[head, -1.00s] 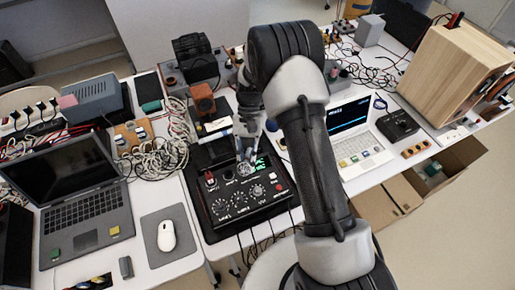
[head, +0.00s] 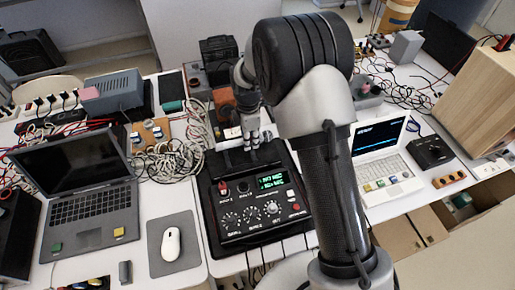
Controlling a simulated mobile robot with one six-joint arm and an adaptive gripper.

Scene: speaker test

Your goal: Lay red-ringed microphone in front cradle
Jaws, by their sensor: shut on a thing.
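My gripper (head: 254,146) points down at the back edge of the black control box (head: 290,222), over a dark padded strip or rest (head: 232,163). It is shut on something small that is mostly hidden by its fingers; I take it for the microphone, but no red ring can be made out. The dark rest may be the cradle area; single cradles cannot be told apart. The box has a green-lit display (head: 271,182), several dials and a small red-topped part (head: 223,188) at its upper left.
A dark laptop (head: 90,190) and a white mouse (head: 172,243) on a grey pad are to the left. Coiled cables (head: 170,165) lie beside the box. A white laptop (head: 385,160) and a wooden cabinet (head: 482,90) are to the right. My arm hides the middle right.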

